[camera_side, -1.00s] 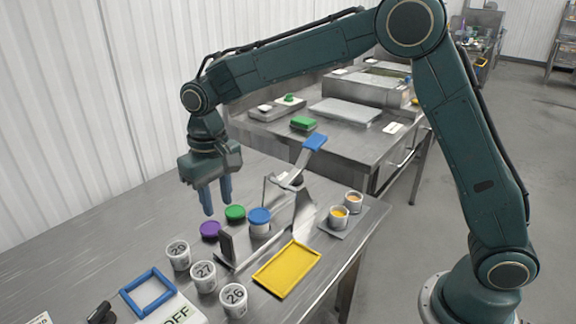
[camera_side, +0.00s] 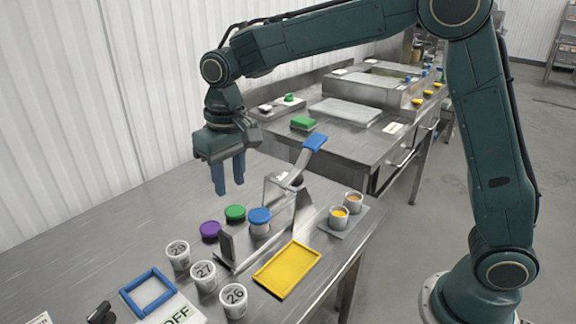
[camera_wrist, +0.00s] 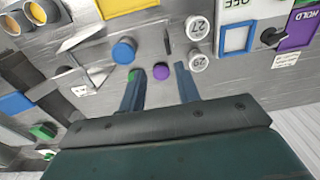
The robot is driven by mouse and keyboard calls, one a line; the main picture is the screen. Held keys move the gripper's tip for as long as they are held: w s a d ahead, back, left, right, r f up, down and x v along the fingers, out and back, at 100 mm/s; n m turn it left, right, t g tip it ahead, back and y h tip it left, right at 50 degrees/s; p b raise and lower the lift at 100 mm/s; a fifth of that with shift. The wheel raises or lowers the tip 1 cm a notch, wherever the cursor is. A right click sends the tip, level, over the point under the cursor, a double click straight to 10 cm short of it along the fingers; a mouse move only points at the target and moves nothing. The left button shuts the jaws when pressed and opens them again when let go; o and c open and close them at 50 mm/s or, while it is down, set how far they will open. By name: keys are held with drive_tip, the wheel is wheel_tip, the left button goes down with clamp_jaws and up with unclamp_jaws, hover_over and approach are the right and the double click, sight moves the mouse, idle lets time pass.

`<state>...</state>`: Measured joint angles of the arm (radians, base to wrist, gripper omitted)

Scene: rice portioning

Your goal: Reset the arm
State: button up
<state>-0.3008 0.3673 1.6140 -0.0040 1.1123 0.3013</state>
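My gripper (camera_side: 229,176) hangs in the air above the steel table (camera_side: 95,240), behind the lidded tubs, its blue fingers pointing down. The fingers are apart with nothing between them. In the wrist view my gripper (camera_wrist: 158,92) also shows its two fingers well spread and empty. Below and in front of it are a purple lid (camera_side: 210,229), a green lid (camera_side: 235,212) and a blue-lidded tub (camera_side: 259,217).
White tubs marked 29 (camera_side: 178,250), 27 (camera_side: 204,272) and 26 (camera_side: 234,296) stand at the front. A yellow tray (camera_side: 288,270), a blue frame (camera_side: 148,293) and a metal stand with a blue-handled tool (camera_side: 315,142) are nearby. Two filled cups (camera_side: 339,214) sit at the right.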

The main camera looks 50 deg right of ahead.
drive_tip(key=s+d+r+t, duration=0.1)
drive_tip(key=s+d+r, duration=0.35)
drive_tip(key=s, duration=0.25)
drive_tip(key=s+d+r+t, duration=0.2)
drive_tip(key=s+d+r, duration=0.1)
drive_tip(key=s+d, duration=0.25)
drive_tip(key=s+d+f+t, duration=0.1)
drive_tip(key=s+d, duration=0.1)
drive_tip(key=s, duration=0.5)
drive_tip(key=s+d+f+t, duration=0.1)
drive_tip(key=s+d, duration=0.1)
drive_tip(key=s, duration=0.5)
drive_tip(key=shift+s+f, duration=0.15)
drive_tip(key=shift+f, duration=0.05)
